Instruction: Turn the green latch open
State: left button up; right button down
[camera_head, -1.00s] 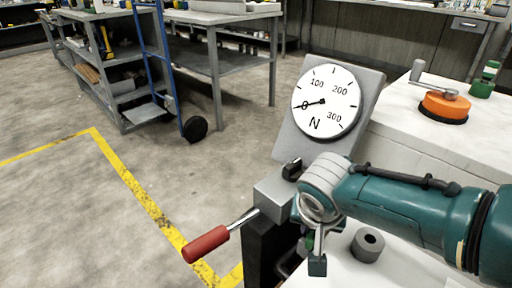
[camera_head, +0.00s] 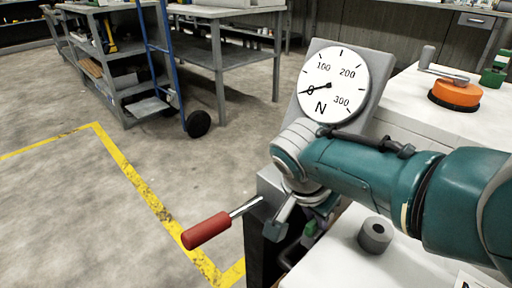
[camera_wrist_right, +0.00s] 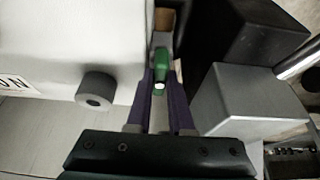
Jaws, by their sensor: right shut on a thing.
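The green latch (camera_wrist_right: 161,68) sits in a narrow gap in the right wrist view, between the two dark purple fingers of my right gripper (camera_wrist_right: 161,84). The fingers are shut on it, one on each side. In the head view my right gripper (camera_head: 300,222) points down beside the grey block of the gauge device. A bit of green (camera_head: 311,227) shows there, but the wrist and fingers hide most of the latch. My left gripper is not in view.
A gauge (camera_head: 334,84) with its needle near 0 stands behind my wrist. A red-handled lever (camera_head: 207,231) sticks out left. An orange disc with a crank (camera_head: 455,94) is farther back.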

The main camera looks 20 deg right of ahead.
jog(key=c, duration=0.8)
grip_release()
jog(key=p+v, duration=0.7)
jog(key=v, duration=0.3)
